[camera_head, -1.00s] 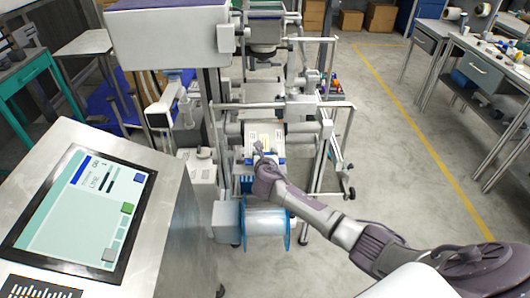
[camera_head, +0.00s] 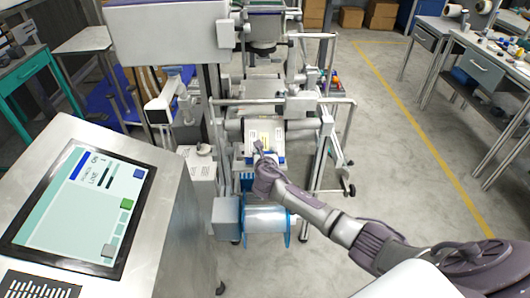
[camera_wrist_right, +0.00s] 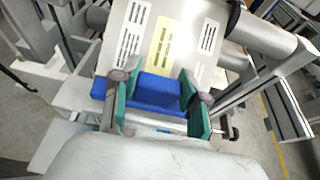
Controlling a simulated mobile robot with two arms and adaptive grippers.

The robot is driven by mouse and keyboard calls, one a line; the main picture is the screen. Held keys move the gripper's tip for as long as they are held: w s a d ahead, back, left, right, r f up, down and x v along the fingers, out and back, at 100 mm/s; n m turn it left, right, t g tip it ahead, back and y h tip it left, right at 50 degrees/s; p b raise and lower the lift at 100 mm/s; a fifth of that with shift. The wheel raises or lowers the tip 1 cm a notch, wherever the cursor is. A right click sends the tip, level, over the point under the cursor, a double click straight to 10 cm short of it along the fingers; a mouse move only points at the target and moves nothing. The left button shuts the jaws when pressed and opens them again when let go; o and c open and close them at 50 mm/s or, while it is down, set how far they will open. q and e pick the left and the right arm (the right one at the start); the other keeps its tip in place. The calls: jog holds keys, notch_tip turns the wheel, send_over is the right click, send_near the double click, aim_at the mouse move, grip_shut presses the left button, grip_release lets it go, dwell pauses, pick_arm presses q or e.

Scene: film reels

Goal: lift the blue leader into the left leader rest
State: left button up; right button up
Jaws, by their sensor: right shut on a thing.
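The blue leader (camera_wrist_right: 158,93) is a flat blue piece at the lower edge of a pale slotted plate (camera_wrist_right: 125,62). My right gripper (camera_wrist_right: 156,98) is shut on it, with a teal finger pad at each side. In the head view the right gripper (camera_head: 259,149) is at the plate (camera_head: 251,134), and a little blue shows beside the fingers. The plate carries a white slotted patch at left, a yellow one in the middle and a white one at right. I cannot tell which part is the left leader rest. My left gripper is not in view.
A clear blue-rimmed reel (camera_head: 265,219) hangs below the plate. Grey rollers (camera_head: 302,125) flank the plate, with machine frame rails at right. A control console with a screen (camera_head: 75,205) stands at left. The floor at right is open up to the workbenches (camera_head: 470,65).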

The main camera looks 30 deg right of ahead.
jog(key=shift+f+b, duration=0.4)
jog(key=shift+f, duration=0.6)
jog(key=o, duration=1.3)
jog(key=v, duration=1.2)
jog(key=shift+r, duration=0.1)
